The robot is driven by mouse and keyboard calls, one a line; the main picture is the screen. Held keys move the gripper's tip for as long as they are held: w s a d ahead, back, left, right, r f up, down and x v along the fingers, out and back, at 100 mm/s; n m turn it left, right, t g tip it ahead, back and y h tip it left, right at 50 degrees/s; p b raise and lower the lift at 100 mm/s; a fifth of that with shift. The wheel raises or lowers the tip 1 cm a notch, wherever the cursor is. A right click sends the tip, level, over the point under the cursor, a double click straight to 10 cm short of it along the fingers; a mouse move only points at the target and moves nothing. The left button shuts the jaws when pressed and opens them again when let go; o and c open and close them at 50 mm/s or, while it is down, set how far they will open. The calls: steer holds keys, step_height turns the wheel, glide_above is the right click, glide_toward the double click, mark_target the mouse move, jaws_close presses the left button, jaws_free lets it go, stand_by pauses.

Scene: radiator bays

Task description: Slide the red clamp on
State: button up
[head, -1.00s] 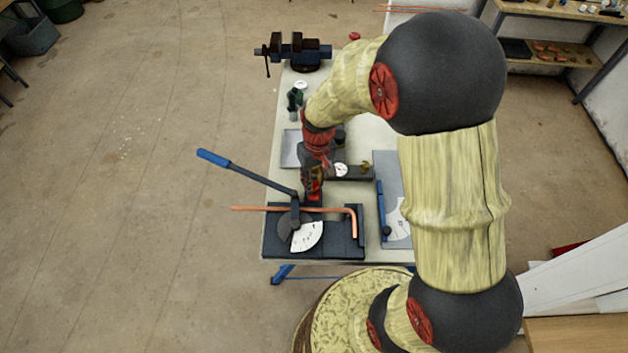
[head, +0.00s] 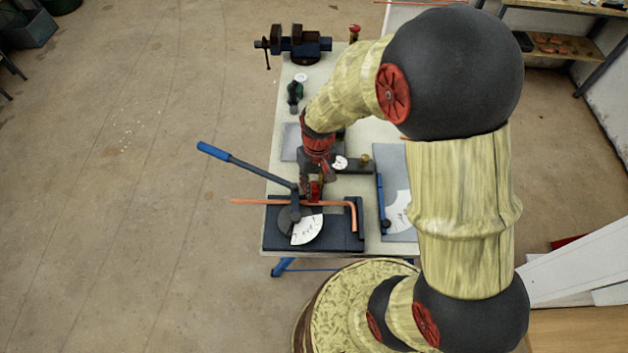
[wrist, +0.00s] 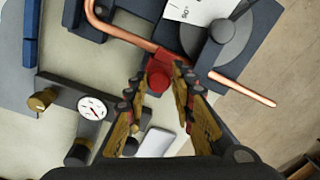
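The red clamp (wrist: 158,76) sits between my fingertips in the wrist view, right at the edge of the copper pipe (wrist: 225,80). My gripper (wrist: 160,78) appears shut on it, one finger at each side. In the head view the clamp (head: 315,190) shows as a small red patch at my gripper (head: 312,186), just behind the straight run of the pipe (head: 270,203). The pipe has a bent end at the right and lies in the dark bender (head: 345,240). Whether the clamp is around the pipe or only beside it, I cannot tell.
The bender's blue-tipped lever (head: 245,168) reaches out left past the bench edge. A gauge block (head: 350,166) stands right of my gripper. A blue-edged board with a white dial (head: 398,215) lies to the right. A vise (head: 298,44) stands at the far end.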

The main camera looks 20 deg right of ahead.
mark_target(316, 186)
steer(key=o, duration=0.4)
steer(key=shift+r, duration=0.1)
steer(key=r, duration=1.1)
steer(key=shift+d+r, duration=0.3)
steer(key=shift+r, duration=0.1)
steer(key=s+r+t+b, duration=0.1)
steer(key=s+r+t, duration=0.1)
steer(key=s+r, duration=0.2)
steer(key=s+r+t+b, duration=0.1)
steer(key=s+r, duration=0.4)
steer(key=s+r+m+t+b, duration=0.1)
steer(key=s+r+t, duration=0.1)
steer(key=s+r, duration=0.2)
steer(key=shift+s+d+r+t+h, duration=0.2)
steer(key=shift+d+r+t+h, duration=0.05)
steer(key=shift+d+t+h, duration=0.1)
